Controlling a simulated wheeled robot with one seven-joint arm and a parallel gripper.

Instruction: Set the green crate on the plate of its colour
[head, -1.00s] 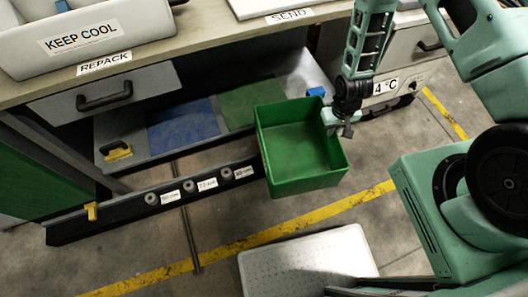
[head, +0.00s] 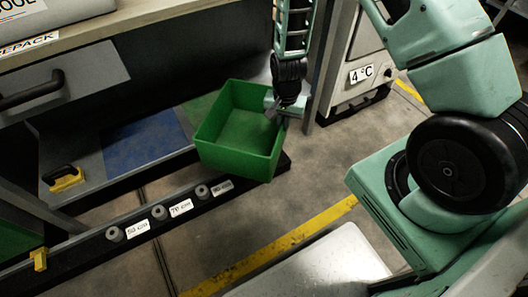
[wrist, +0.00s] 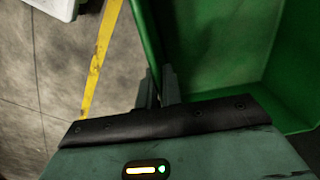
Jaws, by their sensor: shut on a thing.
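The green crate (head: 240,132) is an open, empty box, held tilted slightly in the head view. My gripper (head: 276,108) is shut on its right wall. In the wrist view the crate (wrist: 225,50) fills the upper right, with the gripper fingers (wrist: 160,88) pinching its wall. The green plate (head: 199,108) lies on the low shelf beside a blue plate (head: 144,132), and is partly hidden behind the crate. The crate appears above the shelf's front rail; I cannot tell its exact height.
A dark rail (head: 150,222) with several labelled knobs runs along the shelf front. A yellow handle (head: 64,179) sits at the shelf's left. The bench top (head: 150,25) overhangs the shelf. A cabinet marked 4 °C (head: 361,74) stands to the right. A pale platform (head: 320,268) is in front.

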